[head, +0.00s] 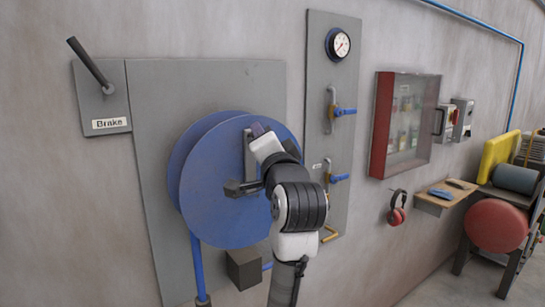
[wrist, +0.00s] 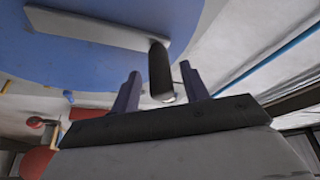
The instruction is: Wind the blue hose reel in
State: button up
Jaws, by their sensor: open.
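The blue hose reel (head: 215,205) is a large disc on a grey wall panel. A grey crank arm (head: 249,150) runs up its face from a dark hub (head: 240,188). In the wrist view the reel (wrist: 55,55) fills the upper left, with the crank arm (wrist: 90,28) across it. A dark crank handle (wrist: 160,75) sticks out from the crank arm's end towards me. My gripper (head: 260,131) is at the top of the crank. Its fingers (wrist: 158,82) are open, one on each side of the handle, with visible gaps. In the head view the gripper hides the handle.
A brake lever (head: 90,65) on a plate labelled Brake is at the upper left. A panel with a gauge (head: 338,44) and blue-handled valves (head: 345,112) stands close to the right of the reel. A grey block (head: 244,268) sits below the reel. A red-sided cabinet (head: 383,125) is further right.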

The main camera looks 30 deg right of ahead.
jog(key=b+v, duration=0.4)
jog(key=v, duration=0.9)
